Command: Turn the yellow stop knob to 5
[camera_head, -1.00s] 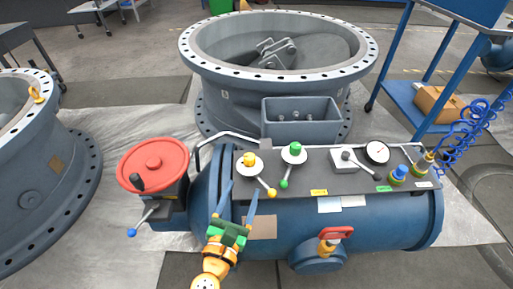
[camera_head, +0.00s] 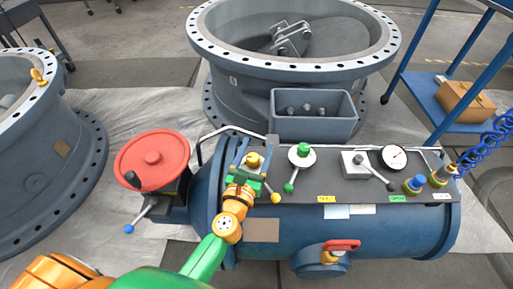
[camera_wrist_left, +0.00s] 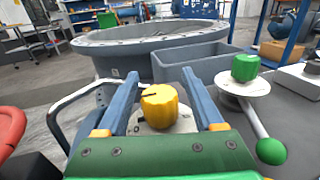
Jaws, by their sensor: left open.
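The yellow stop knob (camera_head: 253,161) sits on a round pale dial plate at the left end of the grey panel (camera_head: 335,185). A lever with a yellow ball end (camera_head: 275,197) reaches out from beside it. My left gripper (camera_head: 256,150) is over the knob, its two blue fingers open on either side. In the left wrist view the yellow knob (camera_wrist_left: 159,105) stands between the fingers, with a gap on each side and a dark mark on its top. My right gripper is not in view.
A green knob (camera_head: 303,150) with a green-balled lever is just right of the yellow one. A red handwheel (camera_head: 152,160) is to the left. A bent grey handrail (camera_head: 213,137) runs close behind the gripper. A gauge (camera_head: 394,157) and a blue knob (camera_head: 414,183) are farther right.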

